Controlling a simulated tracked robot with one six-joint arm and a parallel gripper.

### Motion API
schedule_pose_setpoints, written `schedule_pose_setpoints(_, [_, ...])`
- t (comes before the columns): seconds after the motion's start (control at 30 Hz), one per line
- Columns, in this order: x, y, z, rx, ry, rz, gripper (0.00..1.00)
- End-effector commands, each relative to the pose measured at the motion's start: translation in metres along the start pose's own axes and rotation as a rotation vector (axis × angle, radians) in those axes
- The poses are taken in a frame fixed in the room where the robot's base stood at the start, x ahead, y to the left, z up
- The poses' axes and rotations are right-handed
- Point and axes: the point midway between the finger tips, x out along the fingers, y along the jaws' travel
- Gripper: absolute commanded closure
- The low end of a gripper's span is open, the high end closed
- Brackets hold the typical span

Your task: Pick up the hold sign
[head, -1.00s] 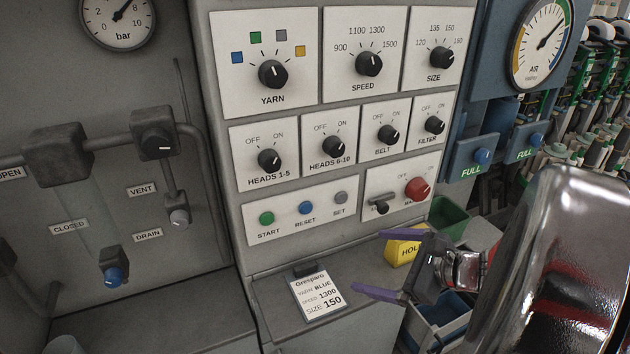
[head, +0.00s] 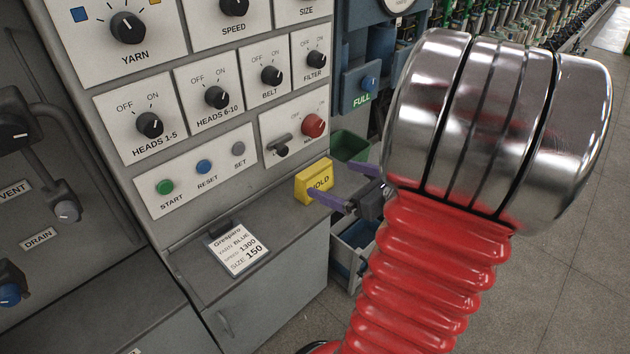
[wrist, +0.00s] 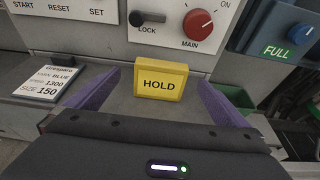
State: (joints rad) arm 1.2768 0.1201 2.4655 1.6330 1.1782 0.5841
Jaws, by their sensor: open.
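The hold sign (head: 314,181) is a yellow block with the black word HOLD. It stands upright on the grey ledge below the control panel, near the ledge's right end. In the wrist view the sign (wrist: 161,80) is centred ahead, between and beyond the purple fingers. My gripper (head: 341,184) is open and empty, at the sign's right in the head view. The gripper also shows in the wrist view (wrist: 160,88), with one finger to each side of the sign and a gap on both sides.
The panel with the red MAIN knob (head: 313,125) and the LOCK switch (head: 281,150) rises just behind the sign. A job card (head: 236,250) lies left on the ledge (head: 270,268). A green bin (head: 348,146) and a blue-lined drawer (head: 352,252) are to the right.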

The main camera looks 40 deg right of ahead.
Motion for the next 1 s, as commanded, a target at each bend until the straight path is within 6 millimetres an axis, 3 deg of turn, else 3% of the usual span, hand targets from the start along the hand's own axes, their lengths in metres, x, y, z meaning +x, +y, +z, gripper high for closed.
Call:
schedule_pose_setpoints(0.6, [0.071,0.001,-0.001,0.000,0.002,0.003,0.00])
schedule_pose_setpoints(1.0, [0.079,0.000,0.000,0.000,0.001,0.000,0.00])
